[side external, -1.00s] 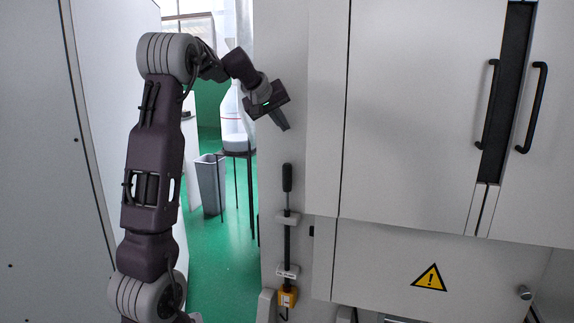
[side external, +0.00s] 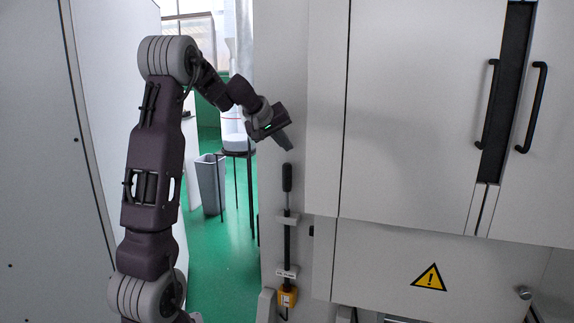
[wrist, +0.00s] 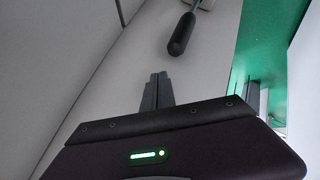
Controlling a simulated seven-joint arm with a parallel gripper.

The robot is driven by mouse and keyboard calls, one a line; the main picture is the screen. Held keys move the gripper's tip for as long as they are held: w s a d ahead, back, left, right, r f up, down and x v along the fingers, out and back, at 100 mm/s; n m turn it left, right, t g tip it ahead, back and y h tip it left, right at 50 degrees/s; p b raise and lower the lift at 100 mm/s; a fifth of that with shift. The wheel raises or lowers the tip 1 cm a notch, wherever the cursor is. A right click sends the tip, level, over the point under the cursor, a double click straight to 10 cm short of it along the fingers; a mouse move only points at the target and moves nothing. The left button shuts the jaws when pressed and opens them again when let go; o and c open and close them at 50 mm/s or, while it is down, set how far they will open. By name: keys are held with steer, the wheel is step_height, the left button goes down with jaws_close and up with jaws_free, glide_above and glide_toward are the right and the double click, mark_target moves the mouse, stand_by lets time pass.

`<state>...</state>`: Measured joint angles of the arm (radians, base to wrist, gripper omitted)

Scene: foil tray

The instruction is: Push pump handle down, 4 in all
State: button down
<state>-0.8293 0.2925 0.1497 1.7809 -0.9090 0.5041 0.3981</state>
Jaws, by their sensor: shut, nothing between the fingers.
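The pump handle (side external: 287,178) is a black grip on a thin dark rod, standing upright on the light panel in the side external view. Its rod runs down through pale brackets to a yellow block (side external: 287,297) near the bottom. My gripper (side external: 289,147) is just above the top of the handle, pointing down and to the right, apart from it by a small gap. In the wrist view the handle (wrist: 181,34) lies beyond the tips of my gripper (wrist: 159,76). The fingers are together and hold nothing.
A white cabinet (side external: 410,110) with black door handles stands to the right. A warning sign (side external: 429,278) is on its lower panel. A grey bin (side external: 210,182) and a dark stool (side external: 238,154) stand behind on the green floor (side external: 222,262).

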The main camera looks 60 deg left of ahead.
steer(key=shift+f, duration=1.05)
steer(key=shift+f, duration=0.15)
stand_by(1.1)
steer(key=shift+f, duration=0.25)
stand_by(0.5)
steer(key=shift+r, duration=0.45)
steer(key=shift+r, duration=2.5)
